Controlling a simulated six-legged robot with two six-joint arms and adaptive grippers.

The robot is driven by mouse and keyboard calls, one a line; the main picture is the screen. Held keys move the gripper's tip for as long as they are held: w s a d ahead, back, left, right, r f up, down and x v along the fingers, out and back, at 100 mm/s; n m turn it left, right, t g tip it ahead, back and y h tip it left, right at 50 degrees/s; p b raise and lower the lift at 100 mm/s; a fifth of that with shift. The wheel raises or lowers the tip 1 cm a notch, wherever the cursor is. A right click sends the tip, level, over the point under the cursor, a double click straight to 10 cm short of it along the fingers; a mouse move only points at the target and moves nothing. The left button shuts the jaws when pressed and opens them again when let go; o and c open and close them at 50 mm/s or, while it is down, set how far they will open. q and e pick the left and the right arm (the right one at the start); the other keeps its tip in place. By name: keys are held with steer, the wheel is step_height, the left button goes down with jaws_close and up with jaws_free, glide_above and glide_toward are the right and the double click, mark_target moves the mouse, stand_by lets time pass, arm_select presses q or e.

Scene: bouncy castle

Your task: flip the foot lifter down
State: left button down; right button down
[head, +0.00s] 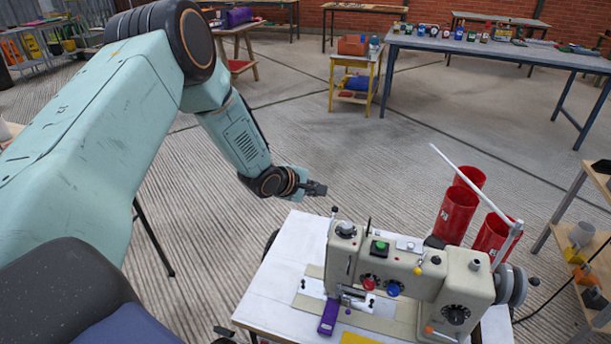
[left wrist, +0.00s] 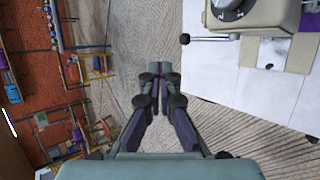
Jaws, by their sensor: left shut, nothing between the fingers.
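A cream sewing machine (head: 400,265) stands on a white table. A thin lever with a dark ball knob, which looks like the foot lifter (head: 332,218), sticks up at the back left of its head. In the left wrist view this lever (left wrist: 208,37) reaches out leftward from the machine's body. My left gripper (head: 318,188) is shut and empty, just behind the lever's knob in the head view and apart from it. In the left wrist view its closed fingertips (left wrist: 158,70) are below and left of the knob. My right gripper is not in view.
The white tabletop (head: 285,265) is bare left of the machine. A purple piece (head: 328,316) lies at the machine's front. Red cylinders (head: 456,216) and a pale slanted rod (head: 470,180) stand behind it. A wooden shelf (head: 560,220) is at the right.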

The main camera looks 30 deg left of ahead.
arm_select(q)
steer(key=r, duration=0.1)
steer(key=s+r, duration=0.1)
steer(key=s+a+r, duration=0.1)
steer(key=r, duration=0.1)
steer(key=shift+s+p, duration=0.25)
steer(key=shift+p, duration=0.15)
steer(key=shift+w+d, duration=0.1)
steer(key=shift+d, duration=0.05)
